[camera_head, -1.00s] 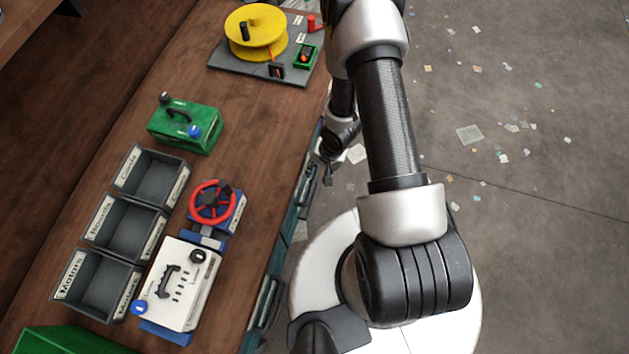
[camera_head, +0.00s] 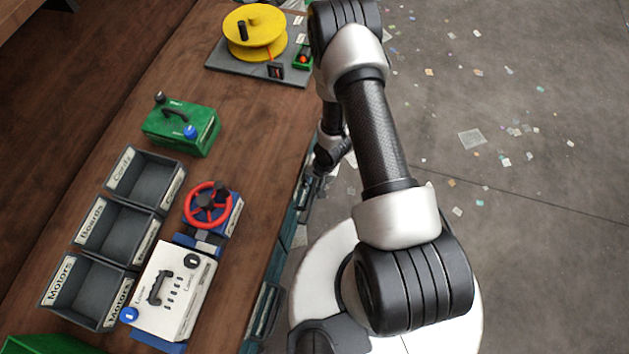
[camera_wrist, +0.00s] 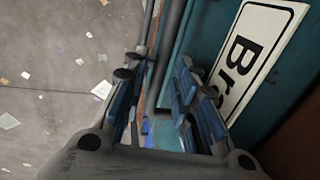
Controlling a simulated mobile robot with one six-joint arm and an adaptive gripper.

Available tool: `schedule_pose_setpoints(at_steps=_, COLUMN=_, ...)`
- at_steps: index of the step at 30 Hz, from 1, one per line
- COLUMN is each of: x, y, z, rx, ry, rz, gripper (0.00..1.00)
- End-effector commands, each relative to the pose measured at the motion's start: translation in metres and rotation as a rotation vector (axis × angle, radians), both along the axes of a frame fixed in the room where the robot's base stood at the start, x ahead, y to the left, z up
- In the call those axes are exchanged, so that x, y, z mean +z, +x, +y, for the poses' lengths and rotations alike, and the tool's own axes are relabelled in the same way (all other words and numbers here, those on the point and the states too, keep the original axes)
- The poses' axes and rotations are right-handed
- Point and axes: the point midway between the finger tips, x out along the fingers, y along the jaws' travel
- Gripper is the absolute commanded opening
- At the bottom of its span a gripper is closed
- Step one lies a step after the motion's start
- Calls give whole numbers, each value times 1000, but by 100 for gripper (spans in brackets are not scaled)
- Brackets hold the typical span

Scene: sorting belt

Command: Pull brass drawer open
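The brass drawer's teal front (camera_wrist: 205,35) fills the right of the wrist view, with a white label (camera_wrist: 255,55) whose visible letters start "Br". A dark bar handle (camera_wrist: 168,45) runs along that front. My gripper (camera_wrist: 155,78) is open, with its blue-padded fingers apart. The handle shows beyond and between the fingertips; I cannot tell whether either finger touches it. In the head view my gripper (camera_head: 318,178) is small, low beside the bench's right side, and partly hidden by my arm. The drawer fronts (camera_head: 290,220) there are seen steeply from above.
The wooden bench (camera_head: 110,130) carries a yellow spool (camera_head: 256,35), a green box (camera_head: 180,128), a red handwheel device (camera_head: 210,205), a white panel (camera_head: 172,290) and grey bins (camera_head: 120,220). The floor (camera_head: 540,230) at right is open, with scattered paper scraps.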

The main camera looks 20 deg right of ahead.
Motion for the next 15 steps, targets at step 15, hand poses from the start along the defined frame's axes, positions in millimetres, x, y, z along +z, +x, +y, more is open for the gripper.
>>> schedule_pose_setpoints(at_steps=15, x=0, y=0, z=0, rx=0, ry=0, rz=0, gripper=0)
